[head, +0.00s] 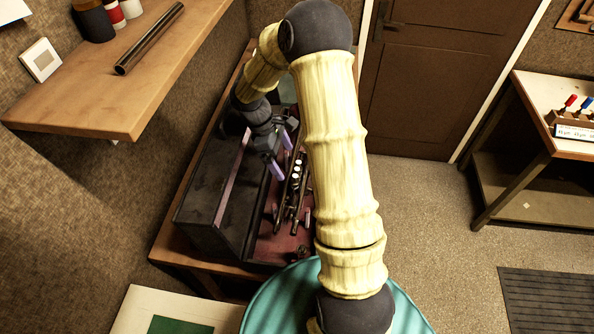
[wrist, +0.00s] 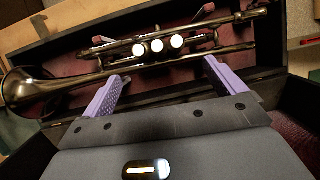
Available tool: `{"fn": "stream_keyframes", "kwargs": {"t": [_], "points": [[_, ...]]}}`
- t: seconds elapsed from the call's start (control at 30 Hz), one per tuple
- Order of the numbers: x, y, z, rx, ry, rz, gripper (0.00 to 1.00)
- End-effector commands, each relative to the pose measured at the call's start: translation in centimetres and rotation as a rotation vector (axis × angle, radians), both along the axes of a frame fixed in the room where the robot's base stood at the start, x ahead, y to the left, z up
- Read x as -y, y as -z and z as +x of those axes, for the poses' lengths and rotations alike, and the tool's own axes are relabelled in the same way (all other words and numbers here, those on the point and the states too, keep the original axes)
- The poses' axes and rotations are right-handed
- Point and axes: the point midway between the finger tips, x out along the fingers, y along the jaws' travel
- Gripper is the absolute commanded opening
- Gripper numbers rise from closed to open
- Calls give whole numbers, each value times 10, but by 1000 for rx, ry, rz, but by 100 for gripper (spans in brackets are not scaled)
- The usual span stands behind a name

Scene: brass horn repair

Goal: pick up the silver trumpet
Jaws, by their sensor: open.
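The trumpet (head: 294,196) has a dark, dull metallic finish and several pale valve caps. It lies in an open black case (head: 212,190) with a dark red lining. My arm partly hides the trumpet in the head view. In the wrist view the trumpet (wrist: 135,68) runs across the upper part, its bell at the left. My gripper (head: 282,158) has purple fingers and is open and empty, over the case beside the trumpet. In the wrist view the gripper (wrist: 162,68) has its fingertips spread either side of the valve section; whether they touch it is unclear.
The case stands on a wooden bench (head: 166,248) against the wall. A wooden shelf (head: 100,90) with a dark tube (head: 150,38) overhangs at the left. A second table (head: 545,98) stands at the right. Carpet (head: 440,230) lies open between.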

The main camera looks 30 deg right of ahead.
Motion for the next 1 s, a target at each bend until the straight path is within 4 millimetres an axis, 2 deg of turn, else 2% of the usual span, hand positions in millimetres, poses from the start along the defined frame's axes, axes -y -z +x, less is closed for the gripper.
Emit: {"fn": "stream_keyframes", "kwargs": {"t": [0.2, 0.67, 0.87, 1.0], "points": [[10, 30, -10, -4, 1, 0, 95], [13, 38, -12, -1, 3, -1, 95], [17, 55, -19, -6, 2, 1, 95], [22, 73, -24, -5, 2, -1, 95]]}}
